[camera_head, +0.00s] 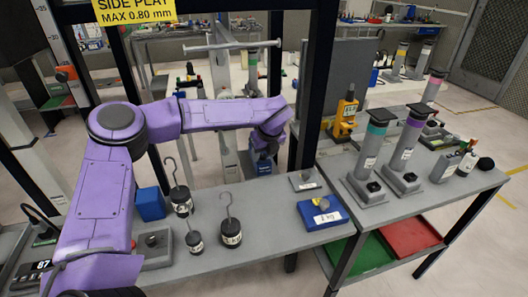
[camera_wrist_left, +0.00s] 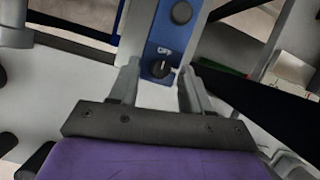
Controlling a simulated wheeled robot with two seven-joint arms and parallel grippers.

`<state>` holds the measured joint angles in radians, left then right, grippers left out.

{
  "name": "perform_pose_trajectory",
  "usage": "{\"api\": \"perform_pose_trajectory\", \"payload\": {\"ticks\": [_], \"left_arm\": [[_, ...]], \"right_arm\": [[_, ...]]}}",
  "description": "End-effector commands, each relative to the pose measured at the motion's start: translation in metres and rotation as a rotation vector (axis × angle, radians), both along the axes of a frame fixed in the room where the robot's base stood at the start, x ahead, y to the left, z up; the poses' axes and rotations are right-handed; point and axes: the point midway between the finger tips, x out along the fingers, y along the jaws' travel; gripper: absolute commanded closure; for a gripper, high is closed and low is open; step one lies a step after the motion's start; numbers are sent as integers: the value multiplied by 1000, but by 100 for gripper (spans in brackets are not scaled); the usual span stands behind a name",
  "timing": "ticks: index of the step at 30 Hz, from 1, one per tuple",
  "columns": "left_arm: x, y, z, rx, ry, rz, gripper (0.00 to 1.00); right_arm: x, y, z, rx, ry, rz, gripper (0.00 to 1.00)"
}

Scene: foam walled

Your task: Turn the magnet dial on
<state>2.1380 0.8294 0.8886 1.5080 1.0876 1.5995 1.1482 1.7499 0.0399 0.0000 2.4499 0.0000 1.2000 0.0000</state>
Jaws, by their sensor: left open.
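The magnet dial (camera_wrist_left: 160,68) is a small black knob on a blue panel (camera_wrist_left: 152,50) in the left wrist view. White lettering that seems to read "OFF" sits just above it. My left gripper (camera_wrist_left: 158,78) is open, its two grey fingers on either side of the dial, with the tips near the panel. I cannot tell whether they touch the knob. In the head view my purple left arm reaches across to the middle, where its wrist (camera_head: 268,137) hides the dial. My right gripper is in neither view.
A second round dark knob (camera_wrist_left: 181,13) sits higher on the panel. In the head view, hooked black weights (camera_head: 231,232), a blue box (camera_head: 150,203) and a blue tray (camera_head: 322,214) stand on the grey bench below the arm. A dark post (camera_head: 318,75) rises right of the wrist.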

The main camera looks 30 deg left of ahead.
Motion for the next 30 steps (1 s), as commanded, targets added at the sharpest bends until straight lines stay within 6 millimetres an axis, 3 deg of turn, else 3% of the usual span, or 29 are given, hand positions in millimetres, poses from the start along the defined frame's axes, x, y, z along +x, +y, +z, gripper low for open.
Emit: {"api": "perform_pose_trajectory", "payload": {"ticks": [4,8,9,20,30], "left_arm": [[0,0,0,0,0,0,55],[0,0,0,0,0,0,97],[0,0,0,0,0,0,100],[-1,0,0,-1,0,-44,100],[-2,2,1,-1,-1,-277,100]], "right_arm": [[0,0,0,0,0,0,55],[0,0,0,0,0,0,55],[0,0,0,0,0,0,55],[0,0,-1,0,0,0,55],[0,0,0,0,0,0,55]]}}
